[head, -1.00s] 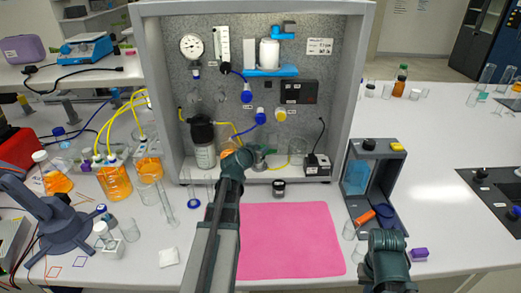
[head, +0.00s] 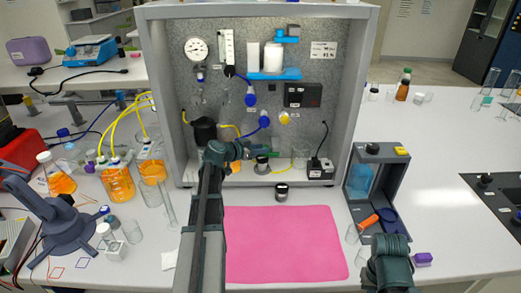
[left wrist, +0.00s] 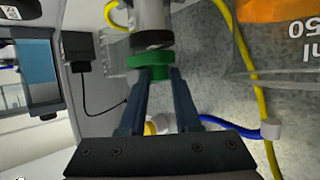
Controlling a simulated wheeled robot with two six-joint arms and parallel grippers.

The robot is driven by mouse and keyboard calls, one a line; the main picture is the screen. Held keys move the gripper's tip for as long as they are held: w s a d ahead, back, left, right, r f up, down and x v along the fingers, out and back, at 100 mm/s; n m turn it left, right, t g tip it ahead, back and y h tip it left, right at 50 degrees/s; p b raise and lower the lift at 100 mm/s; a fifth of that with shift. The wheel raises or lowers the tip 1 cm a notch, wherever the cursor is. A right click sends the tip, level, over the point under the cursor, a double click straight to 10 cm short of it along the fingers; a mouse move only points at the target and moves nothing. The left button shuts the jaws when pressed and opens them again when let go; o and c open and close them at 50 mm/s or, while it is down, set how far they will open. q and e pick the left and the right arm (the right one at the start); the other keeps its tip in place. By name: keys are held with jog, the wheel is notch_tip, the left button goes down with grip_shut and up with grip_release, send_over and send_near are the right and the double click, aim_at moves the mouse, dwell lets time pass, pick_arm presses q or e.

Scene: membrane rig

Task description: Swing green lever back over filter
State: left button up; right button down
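The green lever (left wrist: 154,66) is between my left gripper's two fingers in the left wrist view. The fingers (left wrist: 160,82) lie close along both sides of its end and appear shut on it. Beside it are a dark ring and a pale round body, the filter holder (left wrist: 152,18). In the head view the lever (head: 273,154) shows as a small green piece right of my left gripper (head: 247,151), above the holder (head: 262,164) on the rig's floor. My right gripper (head: 387,252) is low at the right, away from the rig; its fingertips are hidden.
The grey rig frame (head: 366,110) surrounds the holder. Yellow tubing runs close by. The pink mat (head: 290,245) is clear.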

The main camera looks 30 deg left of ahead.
pick_arm(q)
jog(key=o, duration=0.4)
jog(key=shift+c, duration=0.2)
jog(key=p+v, duration=0.5)
jog(key=v, duration=0.9)
jog(key=shift+w, duration=0.15)
